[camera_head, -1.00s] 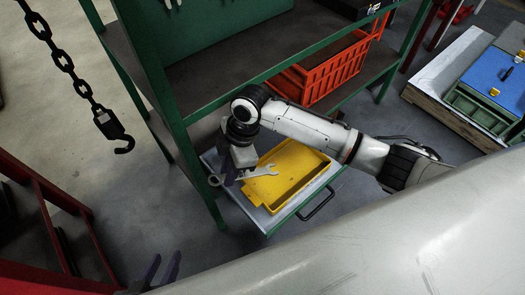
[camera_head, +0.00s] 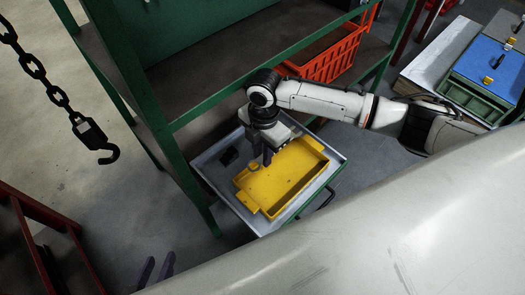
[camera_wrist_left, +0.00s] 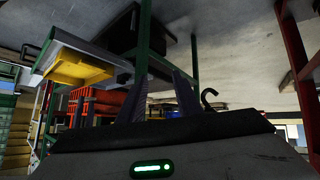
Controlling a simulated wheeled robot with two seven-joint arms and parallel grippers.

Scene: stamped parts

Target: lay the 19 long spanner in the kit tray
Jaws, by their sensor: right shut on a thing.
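The yellow kit tray (camera_head: 290,185) lies in the open drawer (camera_head: 243,214) below the green shelf. My right gripper (camera_head: 266,160) points down at the tray's left part. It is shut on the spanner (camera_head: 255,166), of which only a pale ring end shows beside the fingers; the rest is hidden. I cannot tell whether the spanner touches the tray floor. My left gripper (camera_head: 158,264) is open and empty at the bottom of the head view, away from the tray. Its two parted fingers (camera_wrist_left: 161,85) also show in the left wrist view.
A green shelf post (camera_head: 175,150) stands close left of the drawer. An orange crate (camera_head: 335,55) sits on the shelf. A chain with a hook (camera_head: 95,140) hangs at the left.

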